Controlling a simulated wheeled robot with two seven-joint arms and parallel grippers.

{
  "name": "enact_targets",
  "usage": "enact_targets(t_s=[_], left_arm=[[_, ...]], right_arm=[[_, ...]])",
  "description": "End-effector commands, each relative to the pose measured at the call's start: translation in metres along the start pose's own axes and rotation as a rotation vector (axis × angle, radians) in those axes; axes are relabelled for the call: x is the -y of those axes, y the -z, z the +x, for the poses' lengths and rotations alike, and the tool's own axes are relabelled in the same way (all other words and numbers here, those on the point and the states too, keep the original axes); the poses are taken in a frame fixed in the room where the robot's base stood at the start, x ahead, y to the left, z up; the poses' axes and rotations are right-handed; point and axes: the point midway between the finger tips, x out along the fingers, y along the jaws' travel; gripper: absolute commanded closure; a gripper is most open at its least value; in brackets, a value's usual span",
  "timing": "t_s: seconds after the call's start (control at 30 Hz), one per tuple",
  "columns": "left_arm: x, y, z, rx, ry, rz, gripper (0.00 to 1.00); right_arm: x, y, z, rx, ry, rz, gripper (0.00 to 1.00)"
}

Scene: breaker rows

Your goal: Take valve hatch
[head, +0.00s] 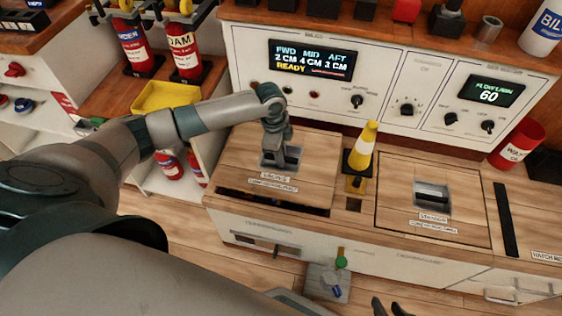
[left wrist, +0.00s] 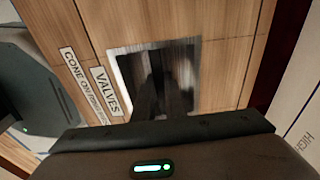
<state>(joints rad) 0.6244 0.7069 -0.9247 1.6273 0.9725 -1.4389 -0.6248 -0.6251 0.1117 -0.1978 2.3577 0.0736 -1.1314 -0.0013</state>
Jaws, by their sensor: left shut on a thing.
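The valve hatch (head: 310,165) is a square wooden lid in the left part of the counter, with a label reading "VALVES" at its front. A dark gap shows along its front edge, so it looks slightly out of flush. My left gripper (head: 282,160) points down into the hatch's grey recessed handle and is shut on it. The left wrist view shows the hatch's wood (left wrist: 225,60), the label and the fingers inside the dark metal-rimmed recess; the grip itself is hidden in shadow. My right gripper (head: 387,307) is partly in view at the bottom edge, its fingers apart and empty.
A second hatch (head: 462,215) lies further right. A control panel (head: 315,75) rises behind. A yellow bin (head: 165,96) and red extinguishers (head: 185,52) stand left. The floor in front is partly clear.

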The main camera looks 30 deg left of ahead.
Motion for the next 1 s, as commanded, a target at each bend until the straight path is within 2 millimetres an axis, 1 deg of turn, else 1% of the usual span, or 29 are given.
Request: enact_targets(t_s=[0.03, 0.1, 0.2, 0.33, 0.5, 1.0], left_arm=[[0.003, 0.002, -0.012, -0.003, 0.006, 0.001, 1.0], [0.003, 0.003, -0.021, -0.004, 0.007, 0.001, 1.0], [0.002, 0.004, -0.032, -0.003, 0.005, 0.0, 1.0], [0.002, 0.006, -0.041, -0.003, 0.005, 0.0, 1.0], [0.002, 0.006, -0.045, -0.002, 0.004, 0.0, 1.0], [0.002, 0.006, -0.045, -0.003, 0.004, -0.002, 1.0]], right_arm=[[-0.003, 0.001, -0.002, 0.008, -0.007, 0.0, 0.69], [-0.006, 0.002, -0.002, 0.016, -0.014, -0.001, 0.69], [-0.007, -0.001, -0.004, 0.031, -0.019, -0.001, 0.69], [-0.008, -0.003, -0.004, 0.043, -0.021, -0.002, 0.69], [-0.008, -0.005, -0.005, 0.051, -0.022, -0.002, 0.69], [-0.008, -0.008, -0.005, 0.056, -0.021, -0.003, 0.69]])
